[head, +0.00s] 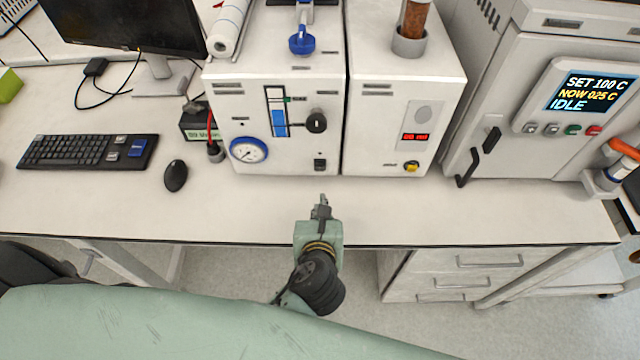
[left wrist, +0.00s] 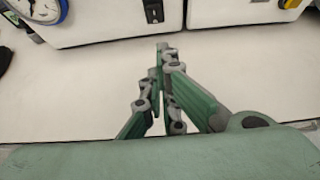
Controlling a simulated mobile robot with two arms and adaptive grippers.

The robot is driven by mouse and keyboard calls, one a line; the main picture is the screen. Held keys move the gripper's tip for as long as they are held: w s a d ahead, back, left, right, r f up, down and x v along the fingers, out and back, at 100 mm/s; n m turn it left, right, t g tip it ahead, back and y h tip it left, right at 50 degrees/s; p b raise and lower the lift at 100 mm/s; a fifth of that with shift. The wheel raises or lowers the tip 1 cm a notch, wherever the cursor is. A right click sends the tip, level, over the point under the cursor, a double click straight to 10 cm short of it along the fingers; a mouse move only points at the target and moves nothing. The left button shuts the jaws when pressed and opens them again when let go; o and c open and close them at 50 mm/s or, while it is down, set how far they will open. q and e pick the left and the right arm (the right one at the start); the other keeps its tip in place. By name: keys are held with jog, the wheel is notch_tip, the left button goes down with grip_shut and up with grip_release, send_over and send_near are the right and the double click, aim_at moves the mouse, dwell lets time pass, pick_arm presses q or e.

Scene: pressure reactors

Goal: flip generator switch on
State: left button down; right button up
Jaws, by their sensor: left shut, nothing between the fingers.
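A white box unit (head: 245,108), which looks like the generator, stands on the bench with a round blue-rimmed gauge, a blue level window and a black knob on its front. A small black rocker switch (head: 320,165) is low on its front at the right; its on or off position is too small to tell. The switch also shows at the top of the left wrist view (left wrist: 153,11). My left gripper (head: 321,202) is shut and empty, over the bench in front of the switch and apart from it. Its fingers meet in the left wrist view (left wrist: 162,50).
A second white unit (head: 385,150) with a red display and yellow knob stands close on the right. An oven (head: 530,90) with a lit screen is farther right. A keyboard (head: 88,151) and mouse (head: 176,176) lie left. The bench front is clear around my gripper.

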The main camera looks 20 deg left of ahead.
aim_at(320, 167)
pick_arm(q)
jog(key=x, duration=0.6)
jog(key=shift+w+a+r+p, duration=0.15)
jog(key=shift+w+r+p, duration=0.1)
jog(key=shift+w+p, duration=0.25)
jog(key=shift+w+a+r+p, duration=0.15)
jog(key=shift+w+r+p, duration=0.15)
jog(key=shift+w, duration=0.3)
jog(key=shift+w+a, duration=0.2)
jog(key=shift+w, duration=0.4)
jog(key=shift+w, duration=0.1)
